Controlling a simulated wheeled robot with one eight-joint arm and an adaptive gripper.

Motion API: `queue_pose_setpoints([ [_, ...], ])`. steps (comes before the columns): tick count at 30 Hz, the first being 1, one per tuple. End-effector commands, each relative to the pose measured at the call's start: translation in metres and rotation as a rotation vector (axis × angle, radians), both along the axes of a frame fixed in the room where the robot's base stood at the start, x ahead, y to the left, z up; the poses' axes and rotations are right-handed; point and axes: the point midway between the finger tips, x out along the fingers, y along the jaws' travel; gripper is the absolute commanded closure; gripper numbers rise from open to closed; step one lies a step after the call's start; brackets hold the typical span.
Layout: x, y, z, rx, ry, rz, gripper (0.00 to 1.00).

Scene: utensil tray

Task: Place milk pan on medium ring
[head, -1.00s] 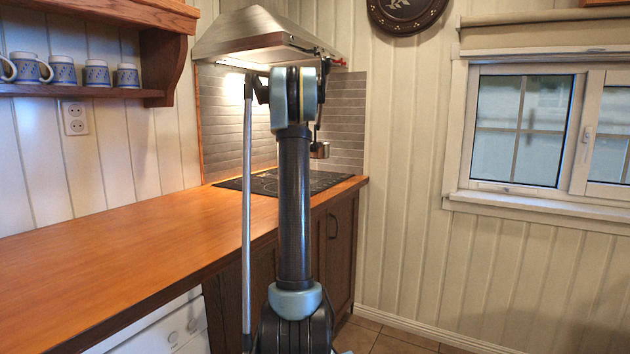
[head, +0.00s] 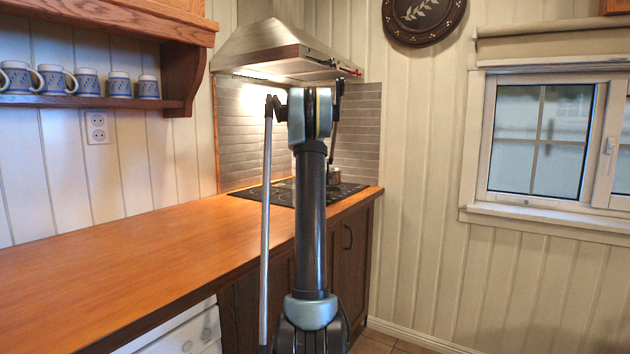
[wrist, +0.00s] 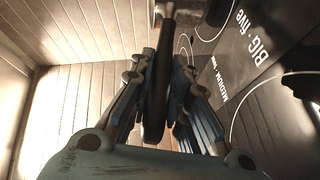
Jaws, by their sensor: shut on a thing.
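The small metal milk pan (head: 333,175) shows in the head view just right of my arm, low over or on the hob; I cannot tell whether it touches. In the wrist view my gripper (wrist: 163,75) is shut on the pan's dark handle (wrist: 155,115). Only a bit of the pan shows at the top edge there. The black glass hob (head: 350,188) has pale rings. In the wrist view it carries the labels "MEDIUM" and "BIG five", with ring arcs near them. My arm hides part of the hob, and the pan's place over the medium ring is unclear.
A steel range hood (head: 270,50) hangs above the hob. The tiled wall (head: 360,130) stands behind. The wooden counter (head: 130,255) to the left is clear. Several blue mugs (head: 87,82) stand on a shelf (head: 100,101). A window (head: 545,135) is on the right wall.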

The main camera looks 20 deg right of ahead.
Motion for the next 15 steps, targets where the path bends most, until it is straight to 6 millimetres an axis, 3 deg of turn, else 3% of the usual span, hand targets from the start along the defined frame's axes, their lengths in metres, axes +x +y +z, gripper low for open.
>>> queue_pose_setpoints([
  [3, -0.0002, 0.0001, -0.0119, -0.001, -0.001, 0.001, 1.00],
  [9, -0.0003, -0.0001, -0.0137, 0.000, -0.001, 0.000, 1.00],
  [10, -0.0002, -0.0002, -0.0147, 0.001, 0.001, 0.000, 0.81],
  [12, -0.0002, -0.0002, -0.0146, 0.001, 0.000, 0.000, 0.65],
  [15, -0.0003, -0.0001, -0.0143, 0.001, 0.000, 0.000, 0.63],
])
